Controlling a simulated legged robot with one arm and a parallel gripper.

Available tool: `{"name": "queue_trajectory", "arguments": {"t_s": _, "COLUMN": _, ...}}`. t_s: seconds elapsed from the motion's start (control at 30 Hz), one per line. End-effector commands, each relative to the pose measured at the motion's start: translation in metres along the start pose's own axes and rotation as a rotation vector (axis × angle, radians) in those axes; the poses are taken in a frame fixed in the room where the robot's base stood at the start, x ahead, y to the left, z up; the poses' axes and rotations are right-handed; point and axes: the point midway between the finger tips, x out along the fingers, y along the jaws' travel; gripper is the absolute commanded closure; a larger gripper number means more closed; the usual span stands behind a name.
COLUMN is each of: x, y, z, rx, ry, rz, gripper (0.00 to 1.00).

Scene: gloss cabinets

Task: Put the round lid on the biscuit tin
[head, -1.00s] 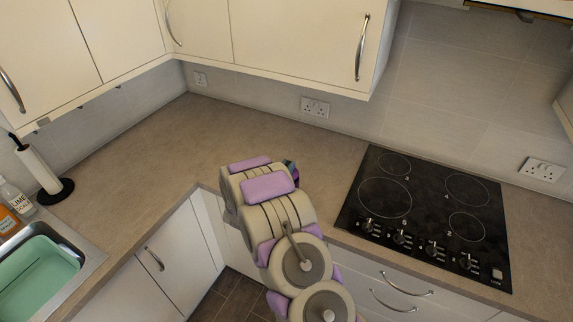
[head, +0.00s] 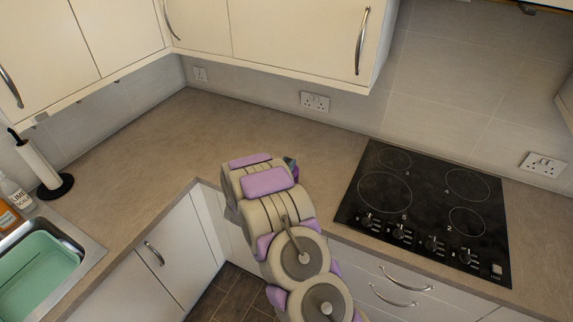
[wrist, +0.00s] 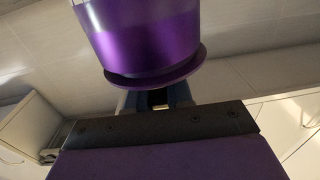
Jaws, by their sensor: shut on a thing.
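A glossy purple cylinder (wrist: 150,40), which looks like the biscuit tin, fills the upper middle of the wrist view; its far end is cut off. A wider purple disc (wrist: 155,82), which looks like the round lid, lies across its near end. I cannot tell whether the disc is seated or only close. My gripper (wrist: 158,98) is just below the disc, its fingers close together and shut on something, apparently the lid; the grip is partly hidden. In the head view my arm hides most of the gripper, and only a small dark purple and teal patch shows past it.
The worktop (head: 140,160) is clear left of my arm. The black hob (head: 425,205) lies to the right. A sink with a green basin (head: 38,265), bottles (head: 14,195) and a paper roll holder (head: 42,170) are at left. Wall cabinets (head: 285,35) overhang the back.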

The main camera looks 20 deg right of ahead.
Motion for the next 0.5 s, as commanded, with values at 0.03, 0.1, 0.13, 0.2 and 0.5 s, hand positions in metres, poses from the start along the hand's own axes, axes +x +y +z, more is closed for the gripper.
{"name": "queue_trajectory", "arguments": {"t_s": 0.03, "x": 0.0000, "y": -0.0001, "z": 0.0008, "rx": 0.000, "ry": 0.000, "rz": 0.000, "gripper": 1.00}}
{"name": "queue_trajectory", "arguments": {"t_s": 0.1, "x": 0.0000, "y": -0.0001, "z": 0.0018, "rx": 0.000, "ry": 0.000, "rz": 0.000, "gripper": 1.00}}
{"name": "queue_trajectory", "arguments": {"t_s": 0.13, "x": 0.0000, "y": -0.0002, "z": 0.0022, "rx": 0.000, "ry": 0.000, "rz": 0.000, "gripper": 1.00}}
{"name": "queue_trajectory", "arguments": {"t_s": 0.2, "x": -0.0001, "y": -0.0002, "z": 0.0032, "rx": 0.000, "ry": 0.000, "rz": 0.000, "gripper": 1.00}}
{"name": "queue_trajectory", "arguments": {"t_s": 0.5, "x": -0.0002, "y": -0.0002, "z": 0.0074, "rx": 0.000, "ry": 0.000, "rz": -0.001, "gripper": 1.00}}
